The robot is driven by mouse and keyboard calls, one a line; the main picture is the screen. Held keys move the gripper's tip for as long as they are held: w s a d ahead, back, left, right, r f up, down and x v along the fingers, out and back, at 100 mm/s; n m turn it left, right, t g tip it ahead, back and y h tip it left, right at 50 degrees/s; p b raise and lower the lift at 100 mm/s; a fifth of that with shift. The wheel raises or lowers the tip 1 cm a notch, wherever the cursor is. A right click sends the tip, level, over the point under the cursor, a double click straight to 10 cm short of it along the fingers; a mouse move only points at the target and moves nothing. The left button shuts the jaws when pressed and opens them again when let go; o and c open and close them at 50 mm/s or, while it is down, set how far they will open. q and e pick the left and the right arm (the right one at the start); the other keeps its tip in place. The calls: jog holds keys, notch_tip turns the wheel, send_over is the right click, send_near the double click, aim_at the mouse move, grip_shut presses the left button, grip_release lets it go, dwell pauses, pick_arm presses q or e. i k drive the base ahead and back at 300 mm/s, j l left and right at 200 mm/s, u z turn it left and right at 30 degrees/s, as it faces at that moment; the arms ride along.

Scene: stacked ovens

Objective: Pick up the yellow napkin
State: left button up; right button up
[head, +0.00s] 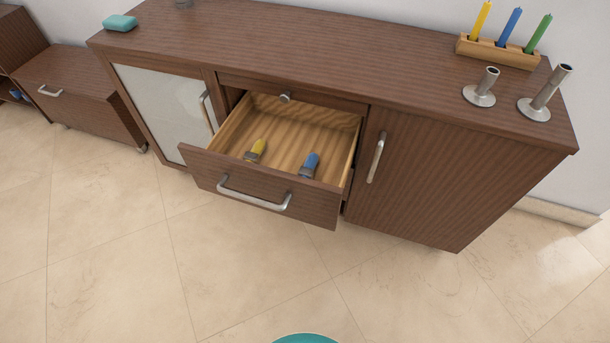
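A small yellow rolled item, which looks like the yellow napkin (258,147), lies inside the open drawer (255,194), left of the middle and near its front panel. A grey band shows at its near end. A similar blue one (312,160) lies in the same drawer to its right, with a grey band at its near end. The two are apart. The front panel may hide their lowest parts. Neither of my grippers is in view.
The drawer sticks out from a dark wooden sideboard (410,90). On its top stand a holder (497,52) with yellow, blue and green candles, two metal candlesticks (480,96) and a teal object (120,22). A low cabinet (80,85) stands left. The tiled floor in front is clear.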

aim_at(254, 155)
jog(key=j, duration=0.25)
jog(key=i+j, duration=0.15)
jog(key=i+j+z, duration=0.1)
jog(key=j+z, duration=0.2)
jog(key=j, duration=0.5)
jog(key=j+z, duration=0.3)
jog(key=j, duration=0.5)
